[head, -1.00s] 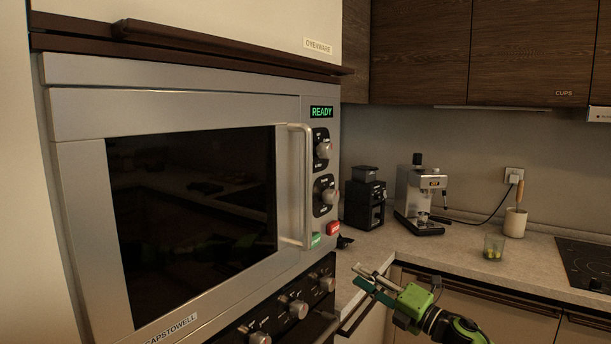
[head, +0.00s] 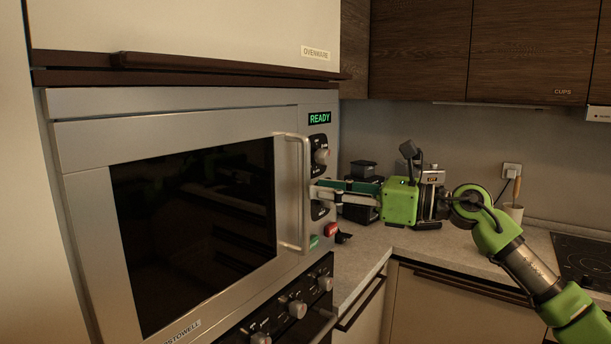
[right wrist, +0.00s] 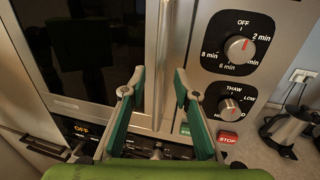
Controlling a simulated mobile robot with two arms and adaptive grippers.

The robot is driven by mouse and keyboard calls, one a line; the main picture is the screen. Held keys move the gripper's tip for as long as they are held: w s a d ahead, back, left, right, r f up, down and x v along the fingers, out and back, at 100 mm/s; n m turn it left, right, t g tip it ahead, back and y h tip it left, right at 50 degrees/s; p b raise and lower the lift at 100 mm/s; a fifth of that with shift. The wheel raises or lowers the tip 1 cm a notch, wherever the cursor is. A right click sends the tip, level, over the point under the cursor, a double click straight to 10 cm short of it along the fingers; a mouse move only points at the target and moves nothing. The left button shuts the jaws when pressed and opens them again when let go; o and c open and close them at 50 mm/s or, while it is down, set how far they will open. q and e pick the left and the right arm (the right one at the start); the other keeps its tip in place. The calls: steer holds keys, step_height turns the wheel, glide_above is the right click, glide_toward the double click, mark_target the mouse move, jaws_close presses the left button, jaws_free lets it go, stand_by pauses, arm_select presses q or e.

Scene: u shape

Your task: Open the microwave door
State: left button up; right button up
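The built-in silver microwave (head: 90,105) fills the left of the head view. Its door, with a dark glass window (head: 195,235), is shut. A vertical bar handle (head: 306,225) runs along the door's right edge; it also shows in the right wrist view (right wrist: 164,60). My right gripper (head: 318,190) points left at the handle, at about its mid height, with the tips very near it. In the right wrist view my right gripper (right wrist: 160,78) is open, with the bar lined up between its fingers; contact cannot be told. My left gripper is out of view.
Beside the handle are two knobs (right wrist: 240,48), a green button (head: 314,241) and a red stop button (head: 331,230). Oven knobs (head: 298,310) sit below.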

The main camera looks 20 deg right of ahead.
steer(key=p+x, duration=0.1)
steer(key=x, duration=0.4)
steer(key=shift+d, duration=0.1)
jaws_close()
